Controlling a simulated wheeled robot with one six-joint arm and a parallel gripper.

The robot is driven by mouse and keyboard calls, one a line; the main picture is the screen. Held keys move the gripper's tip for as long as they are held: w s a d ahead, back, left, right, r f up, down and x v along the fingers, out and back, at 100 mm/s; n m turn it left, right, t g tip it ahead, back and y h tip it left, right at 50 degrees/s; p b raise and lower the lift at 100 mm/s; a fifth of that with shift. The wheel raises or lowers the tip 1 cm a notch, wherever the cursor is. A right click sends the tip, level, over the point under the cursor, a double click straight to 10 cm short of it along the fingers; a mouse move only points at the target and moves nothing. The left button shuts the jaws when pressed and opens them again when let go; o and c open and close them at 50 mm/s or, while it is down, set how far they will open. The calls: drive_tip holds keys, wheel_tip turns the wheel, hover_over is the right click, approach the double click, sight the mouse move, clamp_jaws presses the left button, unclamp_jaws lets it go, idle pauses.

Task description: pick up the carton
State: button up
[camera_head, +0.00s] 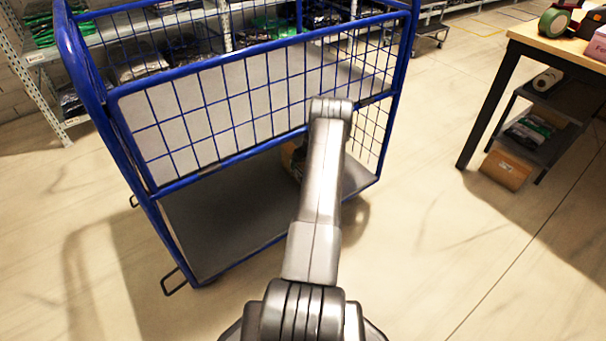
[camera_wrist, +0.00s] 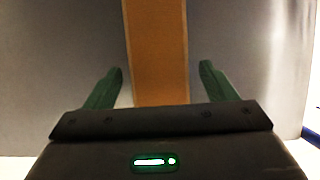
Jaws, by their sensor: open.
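In the wrist view a brown carton (camera_wrist: 158,45) shows as a narrow upright band against a grey surface. It runs from the top edge down behind the gripper body. My gripper (camera_wrist: 160,78) is open, with one green finger on each side of the carton and a gap on both sides. In the head view my arm reaches into the blue wire cart (camera_head: 180,185). A brownish patch (camera_head: 291,158) shows beside my arm above the cart's lower deck; it is mostly hidden and I cannot tell if it is the carton. My gripper is hidden there.
The cart's blue mesh side and top rails stand close around my arm. Its grey lower deck (camera_head: 225,215) is otherwise bare where visible. A table (camera_head: 535,38) with tape and boxes stands at right, with a cardboard box (camera_head: 505,170) beneath. Floor between is clear.

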drive_tip(key=shift+w+a+f, duration=0.1)
drive_tip(key=shift+w+f, duration=0.05)
drive_tip(key=shift+f, duration=0.2)
drive_tip(key=shift+c, duration=0.2)
clamp_jaws()
drive_tip(key=shift+r, duration=0.1)
drive_tip(key=shift+r, duration=0.1)
